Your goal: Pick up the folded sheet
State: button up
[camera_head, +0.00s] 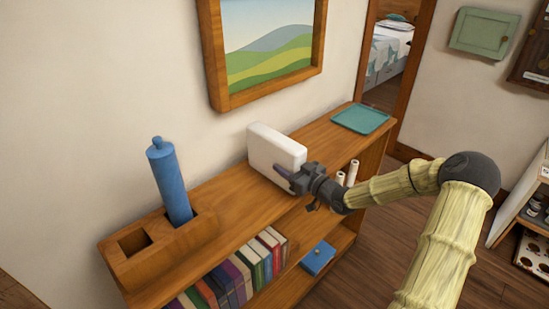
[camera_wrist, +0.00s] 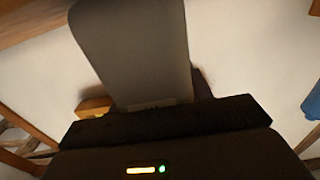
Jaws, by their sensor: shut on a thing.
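The folded sheet (camera_head: 272,148) is a white, rounded slab, held upright over the top of the wooden shelf unit (camera_head: 228,222). It also shows in the wrist view (camera_wrist: 135,50) as a pale grey slab rising from my jaws. My gripper (camera_head: 290,177) is shut on the folded sheet at its near lower side. I cannot tell whether the sheet's bottom edge touches the shelf top. My fingertips are mostly hidden in the wrist view.
A blue cylinder (camera_head: 170,180) stands tilted in a wooden two-hole holder (camera_head: 122,268) at left. A teal tray (camera_head: 361,118) lies at the far right end. Two pale candle-like sticks (camera_head: 352,172) stand near my wrist. Books (camera_head: 235,275) fill the shelf below. A framed picture (camera_head: 265,45) hangs above.

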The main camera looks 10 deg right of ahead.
aim_at(290, 147)
jog(key=shift+r, duration=0.1)
jog(key=shift+c, duration=0.4)
jog(key=shift+r, duration=0.1)
jog(key=shift+s+d+r+b, duration=0.1)
jog(key=shift+r+b, duration=0.1)
jog(key=shift+b, duration=0.1)
notch_tip(290, 147, up, 6)
jog(key=shift+r, duration=0.2)
jog(key=b+v, duration=0.1)
jog(key=v, duration=1.8)
jog(key=shift+s+d, duration=0.15)
jog(key=shift+s, duration=0.15)
jog(key=shift+w, duration=0.1)
